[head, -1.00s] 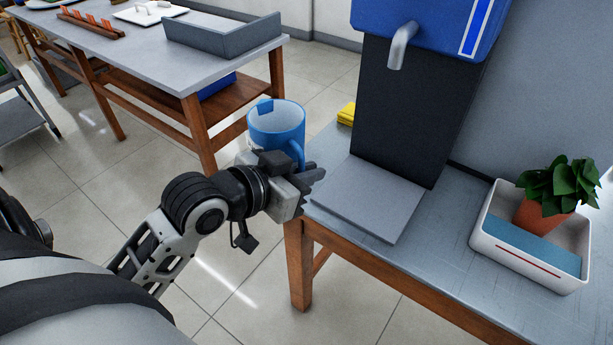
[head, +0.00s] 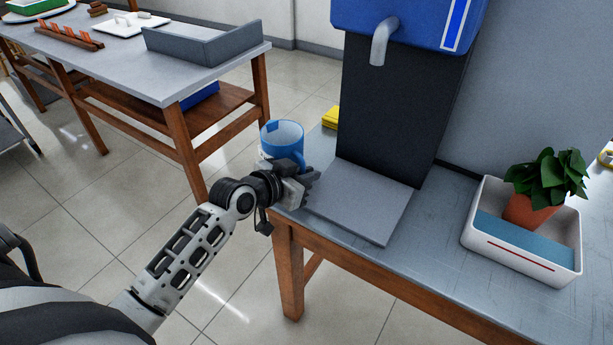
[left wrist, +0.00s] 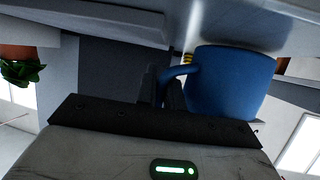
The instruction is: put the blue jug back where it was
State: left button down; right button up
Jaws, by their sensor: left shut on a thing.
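The blue jug (head: 283,137) is held upright in the head view, at the left end of the grey table (head: 345,250) with the dispenser. My left gripper (head: 308,180) is shut on its handle, and partly hides the jug's lower part. In the left wrist view the jug (left wrist: 228,82) and its handle (left wrist: 176,74) show beside the fingers (left wrist: 168,92). I cannot tell whether the jug's base touches the table. My right gripper is in neither view.
A dispenser with a blue top (head: 410,25), a metal spout (head: 383,40) and a flat grey base plate (head: 365,205) stands right of the jug. A white box (head: 535,262) with a potted plant (head: 545,185) is farther right. Another table (head: 110,65) stands at the back left.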

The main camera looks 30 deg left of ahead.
pick_arm(q)
jog(key=shift+f, duration=0.15)
jog(key=c, duration=1.9)
grip_release()
jog(key=shift+f, duration=0.15)
jog(key=o, duration=0.4)
jog(key=shift+s+r, duration=0.1)
jog(key=shift+r, duration=0.15)
jog(key=v, duration=1.1)
jog(key=s+d+f+g, duration=0.1)
jog(key=s+d+f, duration=0.2)
jog(key=d+f, duration=0.1)
jog(key=s+d+f, duration=0.4)
jog(key=d, duration=0.1)
jog(key=s+d+f+g, duration=0.1)
jog(key=s+d+f, duration=0.2)
jog(key=d+f, duration=0.1)
jog(key=shift+s+d+n+g+p, duration=0.3)
jog(key=shift+d+n+p, duration=0.1)
jog(key=shift+d, duration=0.1)
